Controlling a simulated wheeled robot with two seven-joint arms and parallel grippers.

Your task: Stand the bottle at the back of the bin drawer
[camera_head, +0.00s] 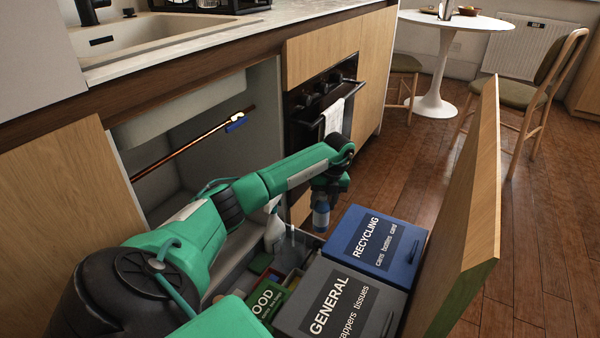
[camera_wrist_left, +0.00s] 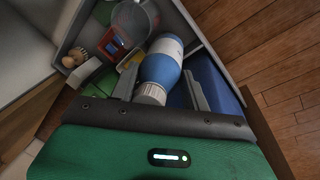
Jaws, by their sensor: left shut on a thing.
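The blue bottle (camera_head: 320,217) hangs upright below my left gripper (camera_head: 324,188), over the back part of the open bin drawer (camera_head: 470,205). In the left wrist view, the bottle (camera_wrist_left: 162,66) has a white cap and a pale band, and sits between the two fingers of my left gripper (camera_wrist_left: 160,78), which is shut on it. Its cap is toward the wrist. Its lower end is partly hidden in the head view, and I cannot tell whether it touches the drawer floor. My right gripper is not in view.
The drawer holds a blue recycling bin (camera_head: 375,243), a grey general bin (camera_head: 340,300) and a green food bin (camera_head: 268,298). A white spray bottle (camera_head: 274,228) stands at the back, left of the held bottle. The oven (camera_head: 322,105) and cabinet sit just behind.

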